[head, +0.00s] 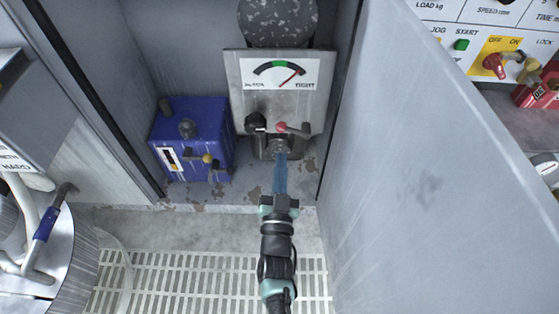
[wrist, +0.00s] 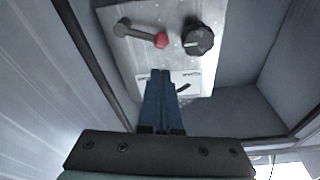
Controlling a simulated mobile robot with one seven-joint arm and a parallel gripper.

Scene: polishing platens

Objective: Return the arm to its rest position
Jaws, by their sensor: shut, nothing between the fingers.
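My gripper (head: 281,158) reaches up the middle of the head view into an open grey cabinet. Its blue fingers are shut with nothing between them. The fingertips are close below a metal gauge panel (head: 240,92); I cannot tell whether they touch it. In the wrist view my gripper (wrist: 163,74) points at the same panel (wrist: 140,55), which carries a red-tipped lever (wrist: 140,33) and a black knob (wrist: 198,40). In the head view the gauge needle points toward the right end of the dial.
A blue box (head: 190,140) with a small lever stands left of the panel. The grey cabinet door (head: 420,150) fills the right. A control panel with switches (head: 490,40) is at the upper right. A round metal drum (head: 70,270) stands lower left.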

